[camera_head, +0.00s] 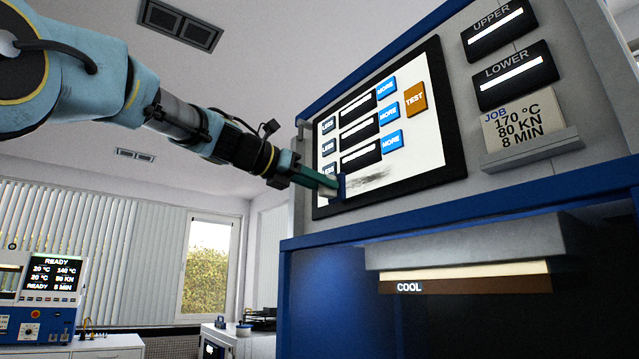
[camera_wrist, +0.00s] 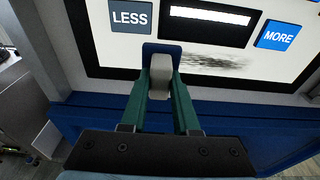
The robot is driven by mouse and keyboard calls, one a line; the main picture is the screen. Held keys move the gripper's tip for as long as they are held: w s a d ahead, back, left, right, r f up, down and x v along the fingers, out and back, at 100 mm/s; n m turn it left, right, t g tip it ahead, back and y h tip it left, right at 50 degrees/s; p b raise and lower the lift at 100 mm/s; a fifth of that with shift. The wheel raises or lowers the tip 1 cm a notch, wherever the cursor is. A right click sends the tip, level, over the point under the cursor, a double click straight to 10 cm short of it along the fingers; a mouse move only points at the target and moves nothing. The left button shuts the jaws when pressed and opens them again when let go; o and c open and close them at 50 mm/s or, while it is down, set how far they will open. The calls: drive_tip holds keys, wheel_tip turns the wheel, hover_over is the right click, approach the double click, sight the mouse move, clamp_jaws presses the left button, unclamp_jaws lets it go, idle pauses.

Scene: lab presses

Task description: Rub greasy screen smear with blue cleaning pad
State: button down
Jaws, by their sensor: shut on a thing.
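My gripper (camera_head: 318,181) is shut on the light grip block (camera_wrist: 160,77) of the blue cleaning pad (camera_head: 340,187). In the wrist view the blue pad (camera_wrist: 161,48) stands at the fingertips, at the lower part of the screen (camera_wrist: 110,55). The pad seems to touch or nearly touch the screen glass; I cannot tell which. The dark grey smear (camera_head: 372,178) lies on the white lower part of the screen (camera_head: 420,150), just right of the pad. In the wrist view the smear (camera_wrist: 215,62) also begins at the pad's right side and fades rightward.
The screen has LESS, MORE and TEST (camera_head: 415,99) buttons above the smear, and a raised black frame (camera_head: 452,130). A job card (camera_head: 524,122) sits on a ledge to the right. Below, a press plate marked COOL (camera_head: 465,284) juts out. Free air lies left of the press.

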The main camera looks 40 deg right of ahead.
drive_tip(key=shift+d+p, duration=0.45)
drive_tip(key=shift+d, duration=0.3)
drive_tip(key=shift+s, duration=0.2)
drive_tip(key=shift+s+a, duration=0.2)
drive_tip(key=shift+s, duration=3.5)
drive_tip(key=shift+s+a+p, duration=0.15)
drive_tip(key=shift+s+p, duration=0.15)
drive_tip(key=shift+s, duration=1.25)
drive_tip(key=shift+s+a+p, duration=0.1)
drive_tip(key=shift+s+p, duration=0.2)
drive_tip(key=shift+s, duration=1.25)
drive_tip(key=shift+s+d+r, duration=0.1)
